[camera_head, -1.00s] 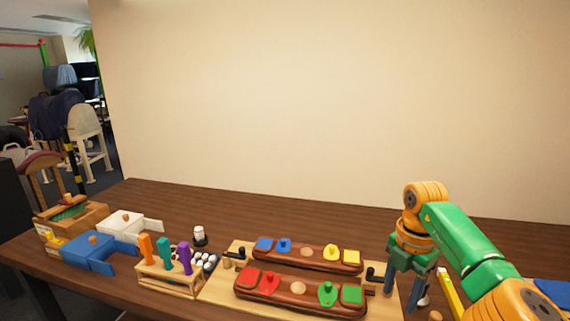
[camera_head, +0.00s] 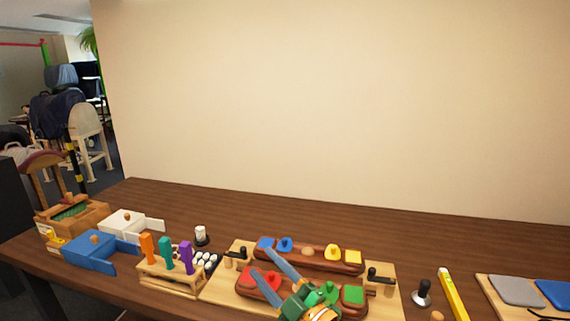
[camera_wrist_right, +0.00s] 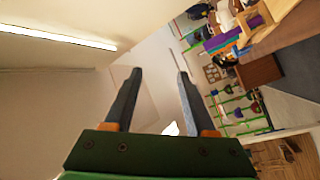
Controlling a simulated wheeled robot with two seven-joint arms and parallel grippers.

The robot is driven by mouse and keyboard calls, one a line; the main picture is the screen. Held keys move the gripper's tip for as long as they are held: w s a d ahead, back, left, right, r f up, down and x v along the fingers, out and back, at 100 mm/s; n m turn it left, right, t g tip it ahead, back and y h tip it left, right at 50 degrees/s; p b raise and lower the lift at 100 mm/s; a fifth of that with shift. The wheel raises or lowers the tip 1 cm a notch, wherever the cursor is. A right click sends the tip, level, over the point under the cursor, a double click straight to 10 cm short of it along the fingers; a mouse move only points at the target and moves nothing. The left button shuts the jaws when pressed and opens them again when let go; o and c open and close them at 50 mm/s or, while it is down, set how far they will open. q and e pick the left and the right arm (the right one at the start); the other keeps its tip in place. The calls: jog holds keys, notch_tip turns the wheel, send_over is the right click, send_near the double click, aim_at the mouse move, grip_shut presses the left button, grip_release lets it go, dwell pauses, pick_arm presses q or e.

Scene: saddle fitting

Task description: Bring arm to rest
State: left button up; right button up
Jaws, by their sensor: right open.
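My right gripper (camera_head: 261,264) shows at the bottom centre of the head view, in front of the wooden board with the two peg strips. Its two grey-blue fingers point up and to the left and are spread apart. In the right wrist view the gripper (camera_wrist_right: 159,74) is open with nothing between its fingers, and it faces the far room and ceiling. The fingers overlap part of the near strip (camera_head: 350,307) in the picture and hide some of it. My left gripper is not in view.
A far strip (camera_head: 308,252) with blue and yellow pieces lies behind. A wooden rack (camera_head: 172,285), blue box (camera_head: 90,255) and white box (camera_head: 124,226) stand left. A black-knobbed tool (camera_head: 421,293), yellow bar (camera_head: 452,293) and grey pad (camera_head: 516,291) lie right. The table's back is clear.

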jog(key=s+d+f+m+g+h, duration=0.1)
jog(key=s+d+f+m+h, duration=0.3)
jog(key=d+f+m+h, duration=0.4)
jog(key=s+d+f+m+g+h, duration=0.1)
jog(key=s+d+f+m+h, duration=0.3)
jog(key=d+f+m+h, duration=0.4)
jog(key=s+d+f+g+y, duration=0.1)
jog(key=s+d+f+g, duration=0.15)
jog(key=s, duration=0.45)
jog(key=s+d+f+g+y, duration=0.1)
jog(key=s+f+g, duration=0.1)
jog(key=s+g, duration=0.35)
jog(key=s+d+f+g+y, duration=0.1)
jog(key=s+f, duration=0.2)
jog(key=s, duration=0.5)
jog(key=s+f+g, duration=0.1)
jog(key=s+f, duration=0.1)
jog(key=f, duration=0.7)
jog(key=s+f+g, duration=0.1)
jog(key=s+f, duration=0.1)
jog(key=f, duration=0.7)
jog(key=s+d+f+g, duration=0.1)
jog(key=s+d+f, duration=0.1)
jog(key=s+f, duration=0.6)
jog(key=s, duration=0.3)
jog(key=shift+f+h, duration=0.3)
jog(key=shift+f, duration=0.1)
